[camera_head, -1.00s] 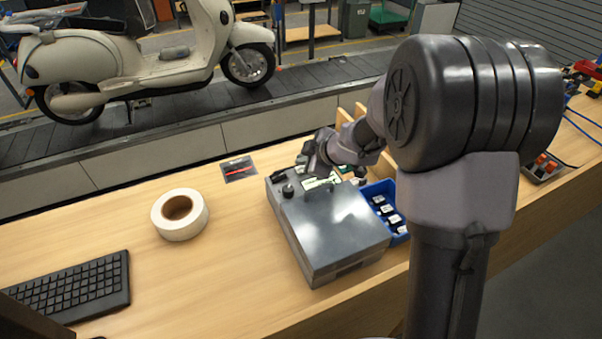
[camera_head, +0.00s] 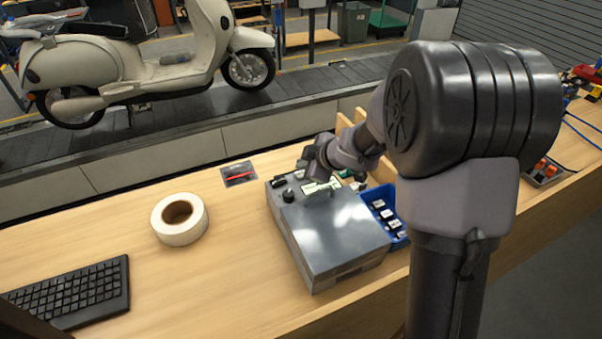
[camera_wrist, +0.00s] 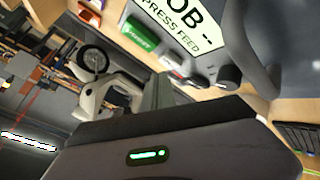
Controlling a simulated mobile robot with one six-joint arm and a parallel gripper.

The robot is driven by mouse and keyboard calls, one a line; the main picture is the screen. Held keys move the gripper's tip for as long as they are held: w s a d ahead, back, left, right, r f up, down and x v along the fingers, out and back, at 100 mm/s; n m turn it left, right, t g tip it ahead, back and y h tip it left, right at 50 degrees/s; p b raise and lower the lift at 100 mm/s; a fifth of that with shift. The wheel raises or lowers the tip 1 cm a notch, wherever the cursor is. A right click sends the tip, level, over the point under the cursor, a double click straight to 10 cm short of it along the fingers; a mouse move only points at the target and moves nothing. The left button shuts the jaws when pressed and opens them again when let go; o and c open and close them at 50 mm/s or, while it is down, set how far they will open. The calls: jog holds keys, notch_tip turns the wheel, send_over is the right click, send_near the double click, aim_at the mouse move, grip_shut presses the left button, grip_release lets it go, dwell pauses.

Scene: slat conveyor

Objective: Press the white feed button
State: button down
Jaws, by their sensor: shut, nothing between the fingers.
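The grey machine box (camera_head: 335,240) stands on the bench, its control strip along the far edge. A pale spot (camera_head: 299,174) on that strip, by my gripper (camera_head: 308,170), may be the white feed button; I cannot tell surely. My gripper is shut and empty, above the strip. Whether it touches anything cannot be told. In the wrist view, my gripper (camera_wrist: 158,97) points toward the panel side. The display (camera_wrist: 190,22) reads "JOB --" and "PRESS FEED". A black knob (camera_wrist: 229,76) sits beside it.
A blue bin (camera_head: 383,212) with small parts stands right of the box. A white tape roll (camera_head: 179,219) and a black keyboard (camera_head: 75,290) lie to the left. A scooter (camera_head: 150,60) stands on the slat conveyor (camera_head: 190,118) behind. Bench between roll and box is clear.

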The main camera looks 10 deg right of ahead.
dwell(0.8)
jog(key=shift+f, duration=0.45)
